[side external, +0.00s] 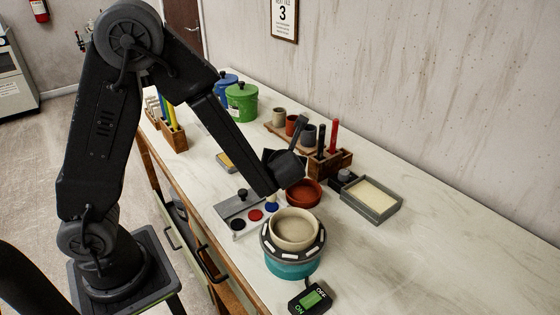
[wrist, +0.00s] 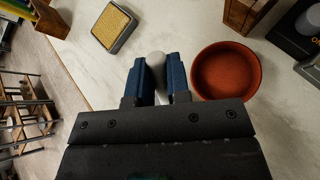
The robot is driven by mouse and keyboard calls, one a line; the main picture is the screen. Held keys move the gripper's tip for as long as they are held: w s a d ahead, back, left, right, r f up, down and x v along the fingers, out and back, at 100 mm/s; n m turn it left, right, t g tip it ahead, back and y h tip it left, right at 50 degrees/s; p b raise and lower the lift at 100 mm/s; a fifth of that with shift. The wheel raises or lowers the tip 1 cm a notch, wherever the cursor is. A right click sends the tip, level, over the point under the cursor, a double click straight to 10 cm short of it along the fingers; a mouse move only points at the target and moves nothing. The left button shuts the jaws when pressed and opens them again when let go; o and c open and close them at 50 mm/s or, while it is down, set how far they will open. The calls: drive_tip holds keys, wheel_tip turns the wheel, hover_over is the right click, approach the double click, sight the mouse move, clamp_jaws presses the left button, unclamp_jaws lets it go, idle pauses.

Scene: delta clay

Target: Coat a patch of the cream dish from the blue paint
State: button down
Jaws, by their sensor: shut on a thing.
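The cream dish (side external: 294,241) sits upright on a dark-topped, teal-based turntable (side external: 291,268) in the side view. The blue paint (side external: 272,208) is the right-hand well of a pale palette (side external: 253,229), behind and left of the dish. My gripper (wrist: 157,78) is shut on a pale, round-ended tool (wrist: 156,61) in the wrist view. In the side view my arm hides most of the gripper; a small pale piece shows just above the blue paint. I cannot tell whether it touches the paint. The dish and paint do not show in the wrist view.
A terracotta bowl (side external: 304,192) stands close behind the dish and shows in the wrist view (wrist: 226,71). A grey tray (side external: 371,201) and a wooden tool block (side external: 331,163) stand further right. A switch box (side external: 311,297) lies in front. The right bench is clear.

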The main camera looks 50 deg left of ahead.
drive_tip(key=shift+f, duration=0.8)
idle(1.3)
drive_tip(key=shift+r, duration=0.1)
drive_tip(key=shift+r, duration=3.5)
